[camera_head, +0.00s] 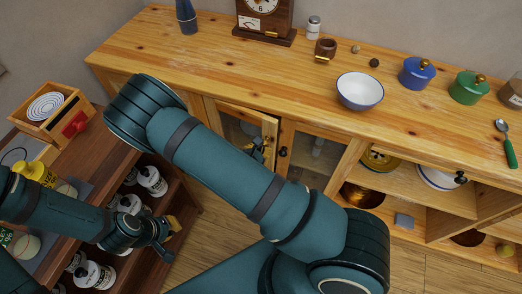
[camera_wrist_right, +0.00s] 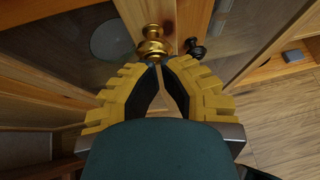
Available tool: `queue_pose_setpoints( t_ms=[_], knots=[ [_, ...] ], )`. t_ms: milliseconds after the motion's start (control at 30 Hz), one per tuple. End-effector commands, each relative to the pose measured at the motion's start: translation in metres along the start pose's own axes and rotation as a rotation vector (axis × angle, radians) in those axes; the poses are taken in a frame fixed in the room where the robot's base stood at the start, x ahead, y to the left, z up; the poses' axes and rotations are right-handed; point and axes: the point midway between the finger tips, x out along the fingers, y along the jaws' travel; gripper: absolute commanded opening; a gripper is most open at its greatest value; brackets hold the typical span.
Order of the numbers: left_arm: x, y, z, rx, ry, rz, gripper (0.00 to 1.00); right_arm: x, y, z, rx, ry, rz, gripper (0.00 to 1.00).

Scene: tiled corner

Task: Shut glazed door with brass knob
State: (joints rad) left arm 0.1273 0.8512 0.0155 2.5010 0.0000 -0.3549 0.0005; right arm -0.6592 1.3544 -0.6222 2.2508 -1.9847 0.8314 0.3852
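The glazed door with the brass knob (camera_head: 230,113) is in the low wooden cabinet and looks slightly ajar, its free edge on the right. Its brass knob (camera_wrist_right: 153,46) is just beyond my right fingertips in the wrist view. My right gripper (camera_wrist_right: 161,66) has its tips together with nothing seen between them; I cannot tell whether they touch the knob or door. In the head view my right gripper (camera_head: 262,147) is in front of the door, and my arm covers the door's lower part. My left gripper (camera_head: 170,238) is open and empty beside the dark shelf unit.
A second glazed door (camera_head: 316,152) with a black knob (camera_wrist_right: 196,47) adjoins on the right. The cabinet top (camera_head: 215,60) bears a white bowl (camera_head: 360,91), a blue pot (camera_head: 417,73) and a clock. A dark shelf unit (camera_head: 187,208) with several white bottles stands left.

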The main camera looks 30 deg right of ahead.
Motion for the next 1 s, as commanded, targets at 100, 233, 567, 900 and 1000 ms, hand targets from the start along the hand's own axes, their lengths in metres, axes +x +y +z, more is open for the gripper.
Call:
queue_pose_setpoints(
  t_ms=[100,233,567,900,1000],
  knots=[
    [0.000,0.000,0.000,0.000,0.000,0.000,0.00,0.000,0.000,0.000,0.000,0.000,0.000,0.00],
    [0.000,0.000,0.000,0.000,0.000,0.000,0.00,0.001,0.000,0.001,0.001,0.000,-0.001,0.00],
    [-0.001,0.000,0.000,0.000,0.000,0.000,0.00,0.030,-0.006,0.018,0.004,0.001,-0.003,0.00],
    [-0.001,0.000,0.000,0.000,-0.001,0.000,0.00,0.037,-0.006,0.022,0.001,-0.003,-0.002,0.00],
    [-0.001,0.000,0.000,0.000,-0.001,0.000,0.00,0.037,-0.006,0.022,0.002,-0.005,-0.002,0.00]
  ],
)
